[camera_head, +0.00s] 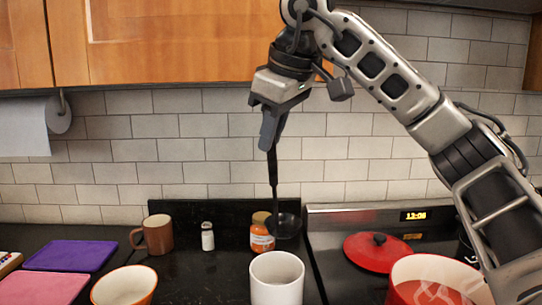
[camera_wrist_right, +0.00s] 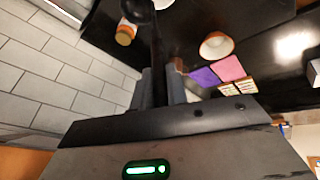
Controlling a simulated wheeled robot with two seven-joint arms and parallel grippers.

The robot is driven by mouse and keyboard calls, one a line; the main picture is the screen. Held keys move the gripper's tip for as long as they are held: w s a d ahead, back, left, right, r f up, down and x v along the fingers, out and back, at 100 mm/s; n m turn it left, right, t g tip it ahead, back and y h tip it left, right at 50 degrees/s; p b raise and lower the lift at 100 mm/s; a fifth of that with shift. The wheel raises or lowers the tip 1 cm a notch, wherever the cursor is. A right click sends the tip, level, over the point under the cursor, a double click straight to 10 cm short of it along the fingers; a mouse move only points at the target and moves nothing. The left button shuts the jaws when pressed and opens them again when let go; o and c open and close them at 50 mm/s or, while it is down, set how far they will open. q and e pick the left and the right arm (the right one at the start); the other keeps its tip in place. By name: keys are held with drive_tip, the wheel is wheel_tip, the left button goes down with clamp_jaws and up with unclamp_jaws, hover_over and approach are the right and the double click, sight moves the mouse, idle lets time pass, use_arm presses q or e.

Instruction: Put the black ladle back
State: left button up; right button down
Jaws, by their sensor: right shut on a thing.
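The black ladle (camera_head: 273,176) hangs from my right gripper (camera_head: 270,140), bowl down. The gripper is shut on the top of its handle. Whether the bowl touches the jar I cannot tell. In the right wrist view, the ladle's handle (camera_wrist_right: 157,50) runs between the two fingers (camera_wrist_right: 160,88). My left gripper is not in view.
An orange jar (camera_head: 262,238), salt shaker (camera_head: 207,237), brown mug (camera_head: 156,235) and bowl (camera_head: 124,287) stand on the dark counter. Purple (camera_head: 70,256) and pink (camera_head: 42,288) boards lie left. A red lid (camera_head: 377,251) and red pot (camera_head: 436,275) are on the stove at right.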

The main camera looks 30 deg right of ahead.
sight(273, 153)
drive_tip(key=f, duration=0.4)
drive_tip(key=shift+w+d, duration=0.1)
drive_tip(key=shift+w, duration=0.2)
drive_tip(key=shift+r, duration=0.15)
drive_tip(key=shift+f+b, duration=0.4)
drive_tip(key=shift+f, duration=0.2)
drive_tip(key=c, duration=1.4)
unclamp_jaws()
